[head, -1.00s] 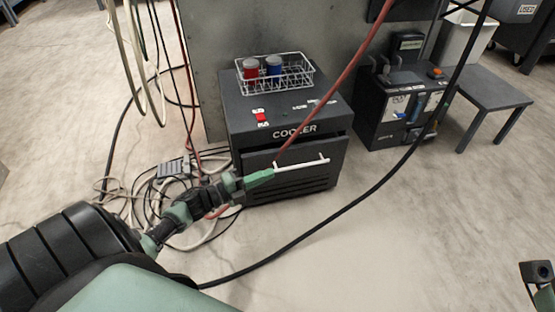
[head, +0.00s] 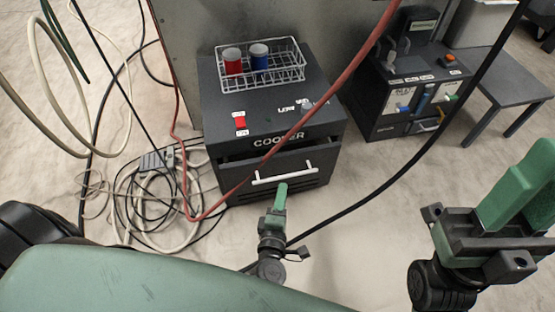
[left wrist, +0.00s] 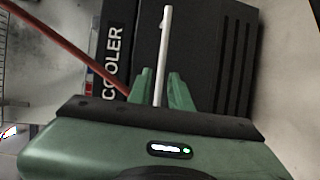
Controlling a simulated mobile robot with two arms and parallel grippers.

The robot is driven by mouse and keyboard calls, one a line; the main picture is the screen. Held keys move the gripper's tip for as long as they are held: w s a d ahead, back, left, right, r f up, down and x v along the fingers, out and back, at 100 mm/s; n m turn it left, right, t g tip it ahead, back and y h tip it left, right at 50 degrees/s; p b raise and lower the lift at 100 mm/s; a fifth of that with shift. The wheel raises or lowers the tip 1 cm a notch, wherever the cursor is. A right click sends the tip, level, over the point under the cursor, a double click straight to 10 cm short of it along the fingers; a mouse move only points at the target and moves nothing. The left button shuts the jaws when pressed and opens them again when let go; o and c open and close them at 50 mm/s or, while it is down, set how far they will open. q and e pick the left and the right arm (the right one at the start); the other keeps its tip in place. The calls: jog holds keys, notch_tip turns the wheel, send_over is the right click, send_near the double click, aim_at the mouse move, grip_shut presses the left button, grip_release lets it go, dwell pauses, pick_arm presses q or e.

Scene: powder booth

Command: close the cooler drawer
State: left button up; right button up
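The cooler (head: 270,115) is a dark box with a lettered front edge. Its drawer (head: 229,186) stands a little out, with a dark gap above its front. The white bar handle (head: 262,181) runs across the drawer front. My left gripper (head: 282,187) is at the handle. In the left wrist view, the open fingers of my left gripper (left wrist: 160,88) stand on either side of the handle (left wrist: 165,40), with space beside it; contact is not clear. My right gripper (head: 530,185) is at the right edge, away from the cooler; its finger gap is unclear.
A wire basket (head: 286,78) with a red and a blue jar sits on the cooler. A red hose (head: 340,82) and a black cable (head: 400,180) cross the view. Coiled cables (head: 150,205) lie left of the cooler. A dark unit (head: 400,95) and small table (head: 505,85) stand right.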

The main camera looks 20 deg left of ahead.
aim_at(287, 177)
pick_arm(q)
jog(key=shift+n, duration=0.3)
jog(key=b+x, duration=0.2)
jog(key=x, duration=0.5)
jog(key=shift+w+d+f, duration=0.1)
jog(key=shift+w+f, duration=0.1)
jog(key=shift+w, duration=0.1)
grip_shut()
dwell(0.9)
